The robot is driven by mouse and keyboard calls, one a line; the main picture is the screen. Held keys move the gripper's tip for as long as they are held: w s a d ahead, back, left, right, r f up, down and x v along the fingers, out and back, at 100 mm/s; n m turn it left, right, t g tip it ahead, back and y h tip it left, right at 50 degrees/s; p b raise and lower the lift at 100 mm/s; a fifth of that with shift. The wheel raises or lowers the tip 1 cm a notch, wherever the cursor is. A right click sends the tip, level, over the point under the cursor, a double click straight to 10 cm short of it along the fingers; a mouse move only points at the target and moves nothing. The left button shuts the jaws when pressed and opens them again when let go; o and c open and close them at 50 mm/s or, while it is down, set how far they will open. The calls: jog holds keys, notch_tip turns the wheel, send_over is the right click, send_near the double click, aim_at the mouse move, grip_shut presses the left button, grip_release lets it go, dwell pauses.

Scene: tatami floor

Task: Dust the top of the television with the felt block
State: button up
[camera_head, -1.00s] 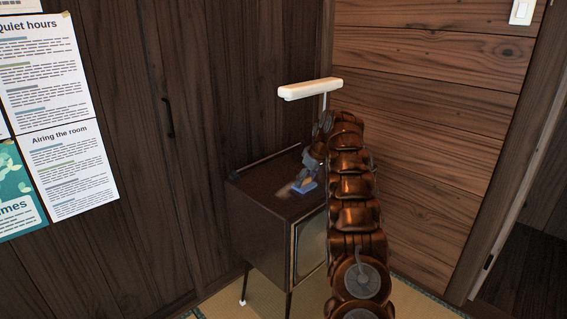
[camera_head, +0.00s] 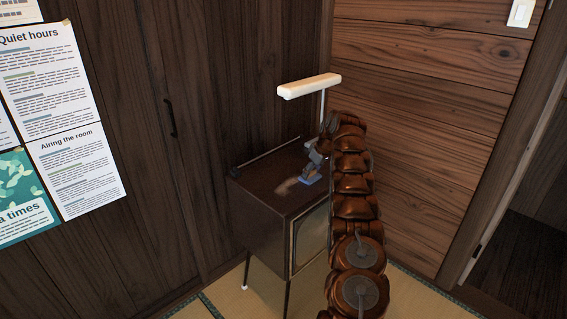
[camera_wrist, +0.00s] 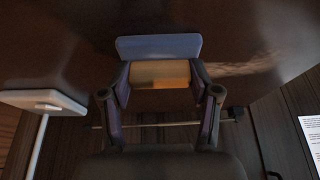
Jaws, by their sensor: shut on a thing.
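The television (camera_head: 268,192) is a dark brown wooden cabinet on thin legs, with its screen (camera_head: 312,236) facing the lower right. A paler, dusty patch (camera_head: 285,187) shows on its top. My gripper (camera_head: 311,173) is over the top and shut on the felt block (camera_head: 309,181), which has a blue pad. In the wrist view, my gripper (camera_wrist: 161,82) holds the block's tan body (camera_wrist: 160,74) between its fingers, with the blue pad (camera_wrist: 158,47) beyond them against the dark top. The block appears to touch the top. My arm hides part of the television's right side.
A white lamp (camera_head: 309,86) on a thin post stands behind the television, close to my arm. A thin rod (camera_head: 268,153) runs along the top's back edge. Wooden walls (camera_head: 430,130) close in behind and at right. Tatami (camera_head: 228,300) shows below.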

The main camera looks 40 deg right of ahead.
jog(key=shift+d+r+p, duration=0.1)
jog(key=shift+d+p, duration=0.85)
jog(key=shift+p, duration=2.25)
jog(key=shift+d, duration=0.1)
